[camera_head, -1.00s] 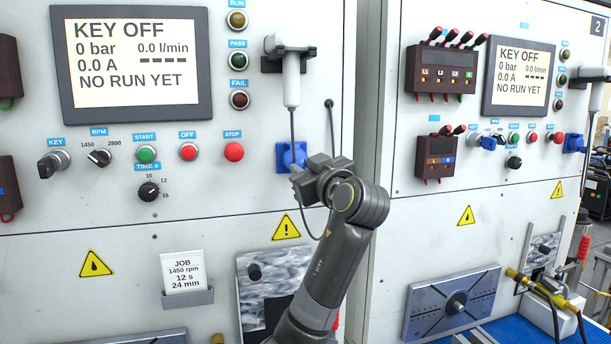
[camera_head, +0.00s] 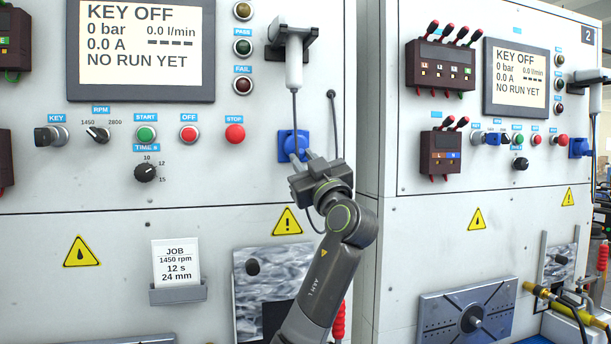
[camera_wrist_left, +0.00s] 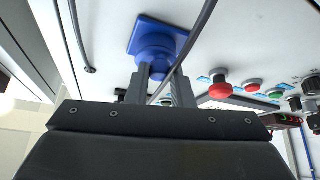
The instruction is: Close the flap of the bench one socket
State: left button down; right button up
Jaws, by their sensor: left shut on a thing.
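The bench one socket (camera_head: 292,139) is a blue square plate with a round body on the white front panel, right of the red STOP button. It also shows in the left wrist view (camera_wrist_left: 160,38). My left gripper (camera_head: 302,158) is just below and in front of it, fingers pointing up at it. In the left wrist view its fingers (camera_wrist_left: 161,76) are close together and reach the socket's round blue part. The gripper is shut on a blue part there, apparently the flap; the fingers hide its shape and angle. My right gripper is not in view.
A grey cable (camera_wrist_left: 190,45) crosses close in front of the fingers. A white handset (camera_head: 294,62) hangs above the socket. The STOP button (camera_head: 235,133) and OFF button (camera_head: 189,134) are to the left. Bench two (camera_head: 480,200) stands to the right.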

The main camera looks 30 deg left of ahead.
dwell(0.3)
pick_arm(q)
jog(key=c, duration=1.3)
grip_release()
jog(key=shift+o, duration=0.2)
jog(key=shift+w+a, duration=0.1)
jog(key=shift+f, duration=0.1)
jog(key=b+v, duration=0.7)
jog(key=v, duration=1)
jog(key=shift+f+b, duration=0.35)
